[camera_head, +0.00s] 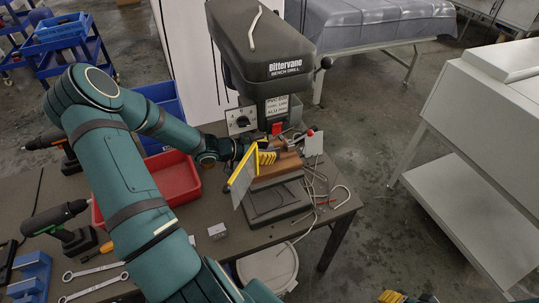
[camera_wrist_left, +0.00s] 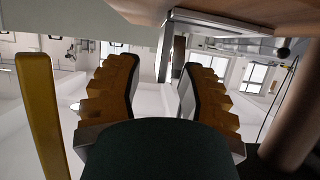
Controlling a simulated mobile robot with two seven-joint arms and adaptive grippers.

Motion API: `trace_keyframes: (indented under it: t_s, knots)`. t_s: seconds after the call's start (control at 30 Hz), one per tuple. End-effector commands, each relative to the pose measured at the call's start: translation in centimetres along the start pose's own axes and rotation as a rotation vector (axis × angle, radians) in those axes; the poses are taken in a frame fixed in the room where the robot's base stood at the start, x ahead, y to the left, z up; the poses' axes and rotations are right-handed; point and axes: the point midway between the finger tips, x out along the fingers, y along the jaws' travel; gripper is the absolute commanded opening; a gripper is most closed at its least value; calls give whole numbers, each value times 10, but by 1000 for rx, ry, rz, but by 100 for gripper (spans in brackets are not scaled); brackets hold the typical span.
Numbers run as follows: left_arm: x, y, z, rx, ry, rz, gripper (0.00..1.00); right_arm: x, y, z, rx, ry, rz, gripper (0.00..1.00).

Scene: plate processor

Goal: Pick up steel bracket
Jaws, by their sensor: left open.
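A small silver metal piece (camera_head: 217,231), which may be the steel bracket, lies on the table in front of the bench drill. It is too small to make out its shape. My left gripper (camera_head: 268,157) is at the bench drill, above and to the right of that piece and apart from it, behind a yellow-edged grey plate.
The bench drill (camera_head: 265,55) stands at the table's right end. The yellow-edged plate (camera_head: 242,180) and loose cables (camera_head: 318,185) are close to my left gripper. A red bin (camera_head: 175,175), wrenches (camera_head: 92,273) and a green drill (camera_head: 58,220) are on the left.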

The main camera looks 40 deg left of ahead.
Motion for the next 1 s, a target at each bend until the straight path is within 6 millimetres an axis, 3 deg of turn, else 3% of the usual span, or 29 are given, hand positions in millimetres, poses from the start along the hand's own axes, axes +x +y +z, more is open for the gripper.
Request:
trace_keyframes:
  t_s: [0.2, 0.53, 0.63, 0.67, 1.0]
  knots:
    - [29, 1, 1, -1, 2, 0, 39, 2, 1, 0, 0, 0, 0, 47]
    - [33, 1, 0, 1, 0, -1, 39, 2, 1, 0, 0, 0, 1, 47]
    - [33, 1, 0, 1, 0, -1, 3, 2, 1, 0, 0, 0, 1, 47]
    - [33, 1, 0, 1, 0, -1, 0, 2, 1, 0, 0, 0, 1, 47]
    - [33, 1, 0, 1, 2, -1, 0, 2, 1, 0, 0, 0, 0, 47]
